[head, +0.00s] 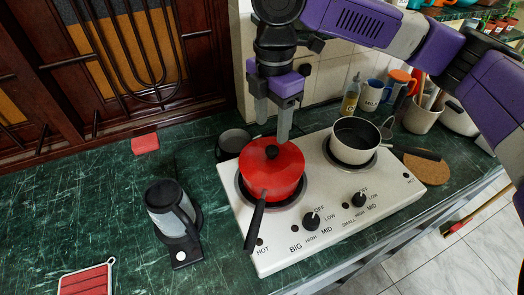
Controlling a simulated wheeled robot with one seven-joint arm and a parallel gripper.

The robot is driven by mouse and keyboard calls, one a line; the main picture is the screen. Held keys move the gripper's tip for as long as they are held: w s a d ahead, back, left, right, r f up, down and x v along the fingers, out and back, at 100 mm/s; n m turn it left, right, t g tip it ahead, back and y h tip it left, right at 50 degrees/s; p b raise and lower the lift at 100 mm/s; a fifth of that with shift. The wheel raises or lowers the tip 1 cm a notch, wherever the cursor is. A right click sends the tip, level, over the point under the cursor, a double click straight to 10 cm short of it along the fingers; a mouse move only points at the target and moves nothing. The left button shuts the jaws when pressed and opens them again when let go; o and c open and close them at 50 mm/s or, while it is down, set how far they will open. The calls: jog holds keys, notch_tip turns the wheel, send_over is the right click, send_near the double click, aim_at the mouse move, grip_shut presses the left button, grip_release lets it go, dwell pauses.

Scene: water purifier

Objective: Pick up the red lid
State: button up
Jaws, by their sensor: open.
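The red lid (271,163) sits on a red pot with a long black handle, on the left burner of the white stove (275,245). I cannot tell whether the fingertips touch the lid. My gripper hides part of the wall behind.
A white saucepan (355,140) stands on the right burner. A dark pan (234,142) is behind the pot. A kettle (173,212) stands on the left. Mugs (371,95) and a bottle (350,95) are at the back. The green counter at far left is mostly clear.

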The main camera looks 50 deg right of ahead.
aim_at(273, 148)
jog(key=f, duration=0.5)
jog(key=f+p, duration=0.1)
jog(key=f, duration=0.1)
jog(key=shift+d+f, duration=0.2)
jog(key=shift+d, duration=0.15)
jog(key=shift+c, duration=0.4)
grip_shut()
